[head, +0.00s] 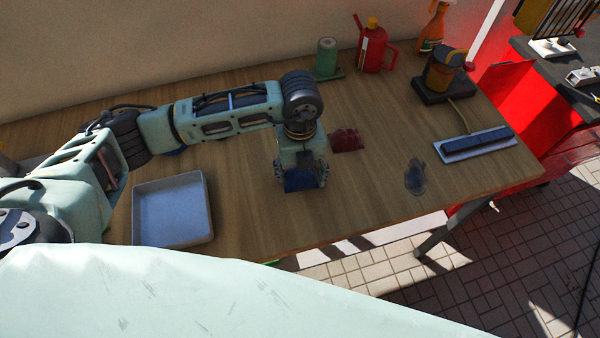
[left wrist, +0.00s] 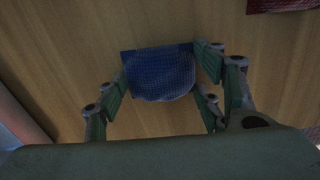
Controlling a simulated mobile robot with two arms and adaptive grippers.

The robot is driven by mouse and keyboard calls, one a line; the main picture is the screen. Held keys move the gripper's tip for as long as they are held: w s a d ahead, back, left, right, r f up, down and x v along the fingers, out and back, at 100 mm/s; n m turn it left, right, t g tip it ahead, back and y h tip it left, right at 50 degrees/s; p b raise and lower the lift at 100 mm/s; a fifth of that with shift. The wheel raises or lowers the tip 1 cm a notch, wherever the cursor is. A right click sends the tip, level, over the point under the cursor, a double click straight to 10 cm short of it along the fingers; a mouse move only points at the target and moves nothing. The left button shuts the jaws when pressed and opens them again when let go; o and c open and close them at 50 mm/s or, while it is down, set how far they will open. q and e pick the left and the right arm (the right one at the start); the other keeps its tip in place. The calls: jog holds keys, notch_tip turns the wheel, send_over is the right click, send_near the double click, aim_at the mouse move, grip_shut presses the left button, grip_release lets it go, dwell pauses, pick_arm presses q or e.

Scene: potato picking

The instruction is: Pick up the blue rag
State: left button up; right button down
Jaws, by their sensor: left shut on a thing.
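The blue rag (head: 300,180) is on the wooden table in the head view, right under my left gripper (head: 301,178). In the left wrist view the blue rag (left wrist: 160,75) lies between the fingers of my left gripper (left wrist: 165,92), which are shut on it. I cannot tell whether the rag touches the table or is slightly raised. My right gripper is not in view.
A dark red cloth (head: 346,140) lies just behind and right of the gripper. A white tray (head: 207,238) sits to the left. A clear object (head: 415,177) and a blue block on a white tray (head: 478,143) are on the right. A red can (head: 372,50) stands behind.

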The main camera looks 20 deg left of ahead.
pick_arm(q)
jog(key=shift+r, duration=0.1)
jog(key=shift+r+b, duration=0.4)
jog(key=shift+r, duration=0.2)
jog(key=r, duration=0.1)
jog(key=r+b, duration=0.1)
jog(key=shift+w+r, duration=0.2)
jog(key=shift+r, duration=0.15)
jog(key=w+d+r+b, duration=0.4)
jog(key=w+r, duration=0.3)
jog(key=w, duration=0.3)
jog(key=shift+d+b, duration=0.3)
jog(key=shift+d, duration=0.3)
jog(key=o, duration=0.5)
jog(key=c, duration=0.5)
